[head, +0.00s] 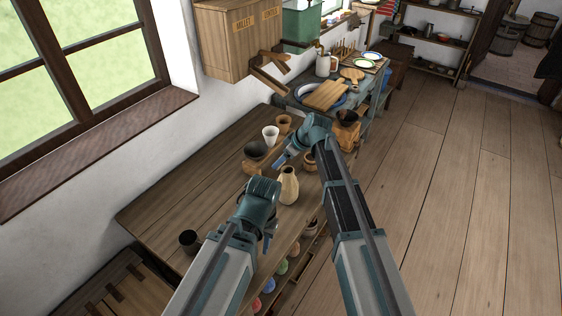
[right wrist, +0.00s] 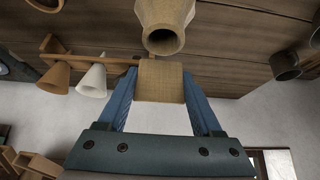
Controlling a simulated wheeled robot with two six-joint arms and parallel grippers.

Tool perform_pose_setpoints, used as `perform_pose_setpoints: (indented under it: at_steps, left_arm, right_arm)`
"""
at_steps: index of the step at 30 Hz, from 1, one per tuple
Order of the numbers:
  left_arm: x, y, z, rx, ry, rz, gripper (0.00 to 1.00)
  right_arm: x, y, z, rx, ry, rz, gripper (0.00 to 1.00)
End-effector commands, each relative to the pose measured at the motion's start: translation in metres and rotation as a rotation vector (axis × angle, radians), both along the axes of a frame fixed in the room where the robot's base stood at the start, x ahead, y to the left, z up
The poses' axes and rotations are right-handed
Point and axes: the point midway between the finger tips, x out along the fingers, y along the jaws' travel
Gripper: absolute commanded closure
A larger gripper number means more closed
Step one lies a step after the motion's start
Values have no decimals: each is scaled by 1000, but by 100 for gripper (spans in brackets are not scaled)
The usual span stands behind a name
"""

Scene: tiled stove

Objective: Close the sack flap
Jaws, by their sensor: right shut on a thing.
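A tan square piece with a fine woven grid (right wrist: 162,82), which looks like the sack flap, sits between the two blue fingers of my right gripper (right wrist: 161,85) in the right wrist view. The fingers are shut on it. Just past it is a beige bottle-shaped body with a round open mouth (right wrist: 165,20). It stands on the table in the head view (head: 289,187); I cannot tell whether it is the sack. My right gripper (head: 282,160) is beside its top there. My left gripper (head: 269,238) is nearer, at the table's front edge; its fingers are mostly hidden.
The wooden table (head: 190,190) holds a white cup (head: 271,135), a dark bowl (head: 256,150) and a dark cup (head: 189,242). A wooden box (head: 237,40) hangs on the wall above. Bare table lies left of the bowls, and the floor (head: 450,200) at right is clear.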

Motion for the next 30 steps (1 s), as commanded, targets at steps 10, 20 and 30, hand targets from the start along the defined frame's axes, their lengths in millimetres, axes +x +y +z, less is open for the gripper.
perform_pose_setpoints:
  at_steps: [10,20,30]
  left_arm:
    - [0,0,-8,0,0,0,62]
    - [0,0,-8,0,0,0,62]
    - [0,0,-7,0,0,0,62]
  right_arm:
    - [-3,-3,-1,48,-31,2,89]
    - [-2,-3,0,50,-32,2,89]
    - [-2,-2,0,50,-33,1,3]
